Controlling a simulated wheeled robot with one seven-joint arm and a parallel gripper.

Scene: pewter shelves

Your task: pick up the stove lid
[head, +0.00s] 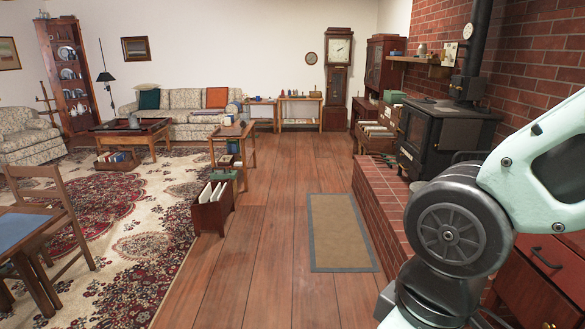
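A black wood stove (436,137) stands on the raised brick hearth at the right, against the brick wall. A dark stovepipe (477,45) rises from its top. I cannot make out a separate stove lid; the stove's top is seen at a low angle and is small in the picture. A small round greyish thing (417,186) lies on the hearth in front of the stove, partly hidden by my arm; I cannot tell what it is. My arm fills the lower right of the head view and covers part of the hearth. My gripper is out of view.
The brick hearth (385,205) makes a step along the right. A mat (340,232) lies flat on the open wood floor (280,215) in the middle. A wooden holder (212,212) with pale papers stands left of it. A dark red cabinet (545,275) is close at right.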

